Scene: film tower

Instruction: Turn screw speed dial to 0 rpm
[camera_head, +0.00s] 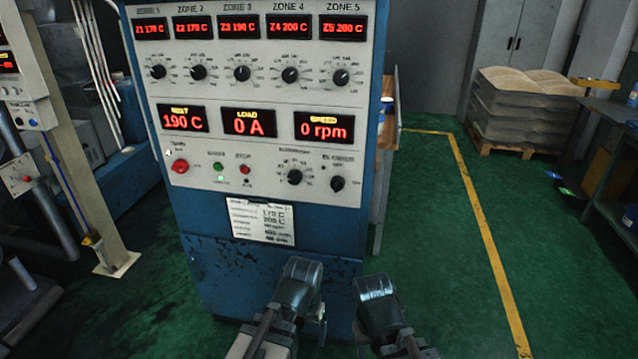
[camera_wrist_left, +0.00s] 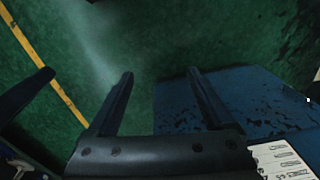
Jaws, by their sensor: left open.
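The screw speed dial (camera_head: 294,177) is a black knob low on the white face of the blue control cabinet (camera_head: 275,265). The rpm display (camera_head: 323,126) above it reads 0 rpm in red. My left gripper (camera_head: 318,311) is below the panel, in front of the cabinet's lower part and apart from the dial. In the left wrist view my left gripper (camera_wrist_left: 159,73) is open and empty, over the green floor and the cabinet's blue side. My right gripper (camera_head: 378,300) is just to its right; its fingers are not clear. The dial's pointer is too small to read surely.
A second black knob (camera_head: 337,183) sits close right of the dial. A red button (camera_head: 180,166) is at the panel's left, and zone knobs (camera_head: 242,73) line up above. Stacked sacks (camera_head: 525,105) stand on a pallet at the back right. The green floor (camera_head: 440,270) to the right is clear.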

